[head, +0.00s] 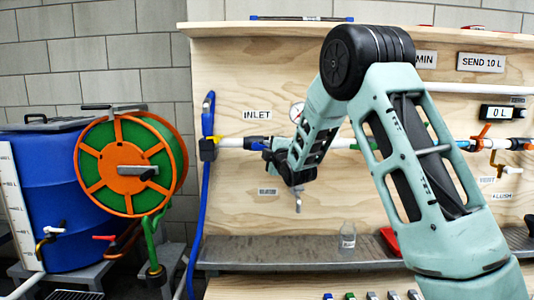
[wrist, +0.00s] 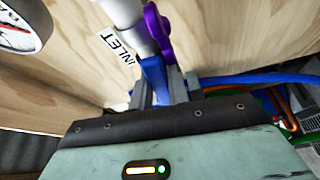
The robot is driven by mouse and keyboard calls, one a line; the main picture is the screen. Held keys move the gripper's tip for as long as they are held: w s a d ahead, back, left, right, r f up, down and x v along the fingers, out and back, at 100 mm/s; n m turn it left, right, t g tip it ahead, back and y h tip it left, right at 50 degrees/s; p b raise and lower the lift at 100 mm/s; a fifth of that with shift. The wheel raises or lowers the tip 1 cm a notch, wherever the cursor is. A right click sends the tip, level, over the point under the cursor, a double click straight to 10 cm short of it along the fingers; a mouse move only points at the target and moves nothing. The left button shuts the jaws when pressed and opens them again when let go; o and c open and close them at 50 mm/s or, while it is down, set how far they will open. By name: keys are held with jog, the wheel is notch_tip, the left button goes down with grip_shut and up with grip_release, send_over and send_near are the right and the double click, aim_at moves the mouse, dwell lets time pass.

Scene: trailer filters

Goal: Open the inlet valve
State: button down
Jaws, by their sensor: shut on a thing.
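The INLET sign (head: 257,115) is on the plywood panel above a white pipe (head: 231,142). My gripper (head: 274,156) is at this pipe, just right of a small blue part (head: 256,146). In the wrist view my gripper's grey fingers (wrist: 166,90) are shut on a blue part (wrist: 154,78) in line with the white pipe (wrist: 128,18). A purple handle-like piece (wrist: 157,30) lies along the pipe just beyond the fingertips. I cannot tell whether the blue part is the valve's body or its lever. My arm and fingers hide much of the valve.
A round gauge (wrist: 20,24) is at the upper left of the wrist view. A blue hose (head: 206,190) hangs left of the panel, near a green hose reel (head: 126,166) and blue drum (head: 62,190). A clear bottle (head: 347,238) stands on the metal shelf (head: 270,250) below.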

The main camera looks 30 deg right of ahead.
jog(key=shift+r+n+g, duration=0.35)
jog(key=shift+n+g, duration=0.05)
jog(key=shift+n, duration=0.4)
jog(key=c, duration=1.3)
grip_release()
jog(key=shift+c, duration=0.2)
jog(key=shift+s, duration=0.1)
jog(key=b+v, duration=0.2)
jog(key=v, duration=1.5)
jog(key=shift+s, duration=0.15)
jog(key=shift+d+r, duration=0.1)
jog(key=shift+d, duration=0.1)
